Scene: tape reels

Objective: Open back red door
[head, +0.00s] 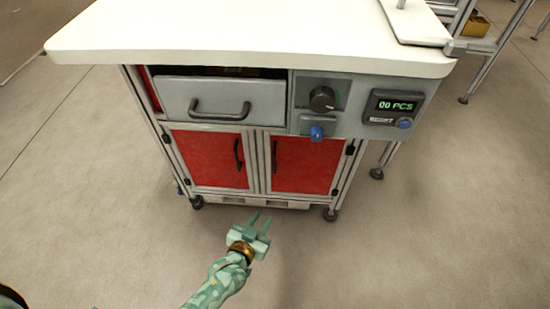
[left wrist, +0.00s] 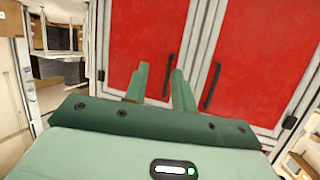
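A cabinet under a white worktop has two red doors, both shut. The left red door (head: 208,159) has a black vertical handle (head: 238,154) near its right edge. The right red door (head: 304,164) has a black handle (head: 274,156) near its left edge. My left gripper (head: 260,222) is open and empty, in front of and below the doors. In the left wrist view its two green fingers (left wrist: 159,85) point at the left red door (left wrist: 135,40), whose handle (left wrist: 168,75) shows between and beyond the fingertips. The right red door (left wrist: 265,60) is to the right. My right gripper is not in view.
A grey drawer (head: 223,98) above the doors stands slightly open. A control panel with a black knob (head: 322,99) and a green display (head: 395,105) is at its right. The white worktop (head: 250,30) overhangs the cabinet. The floor in front is clear.

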